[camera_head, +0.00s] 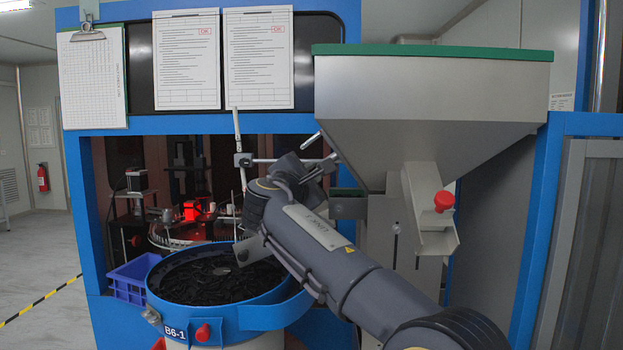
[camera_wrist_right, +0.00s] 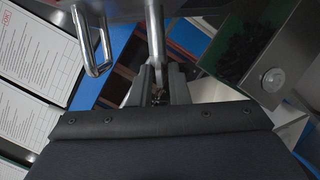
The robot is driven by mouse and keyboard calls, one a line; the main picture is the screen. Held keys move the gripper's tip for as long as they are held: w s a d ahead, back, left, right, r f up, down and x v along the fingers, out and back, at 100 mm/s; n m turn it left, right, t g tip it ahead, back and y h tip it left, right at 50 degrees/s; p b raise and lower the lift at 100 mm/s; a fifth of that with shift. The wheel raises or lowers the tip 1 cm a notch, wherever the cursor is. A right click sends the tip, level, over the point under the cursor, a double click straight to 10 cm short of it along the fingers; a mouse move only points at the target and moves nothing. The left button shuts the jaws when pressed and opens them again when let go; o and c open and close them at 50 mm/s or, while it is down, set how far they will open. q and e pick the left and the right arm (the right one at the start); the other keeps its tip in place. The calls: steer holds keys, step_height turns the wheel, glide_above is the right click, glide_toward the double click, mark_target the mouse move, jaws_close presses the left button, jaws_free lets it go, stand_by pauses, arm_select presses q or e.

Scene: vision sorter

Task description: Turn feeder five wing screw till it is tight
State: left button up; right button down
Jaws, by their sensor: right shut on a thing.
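My right arm reaches up from the lower right in the head view. In the right wrist view my right gripper (camera_wrist_right: 161,76) is shut on a small part at a bright metal rod (camera_wrist_right: 155,38), taken as the wing screw. The fingers hide most of this screw, so its shape and tightness do not show. The blue bowl feeder (camera_head: 284,287), marked B6-1, is full of dark parts. No label with five is readable. My left gripper is out of view.
A steel hopper (camera_head: 430,105) with a green rim stands right of the gripper, with a red-knobbed chute (camera_head: 432,215) below. A blue crate (camera_head: 128,281) sits left of the bowl. Paper sheets (camera_head: 187,62) hang above. A bent metal handle (camera_wrist_right: 92,45) is close by in the wrist view.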

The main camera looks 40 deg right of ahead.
steer(key=c, duration=1.6)
jaws_free()
steer(key=b+v, duration=0.2)
steer(key=v, duration=0.5)
steer(key=shift+s+a, duration=0.25)
steer(key=shift+a, duration=0.1)
steer(key=shift+f, duration=0.1)
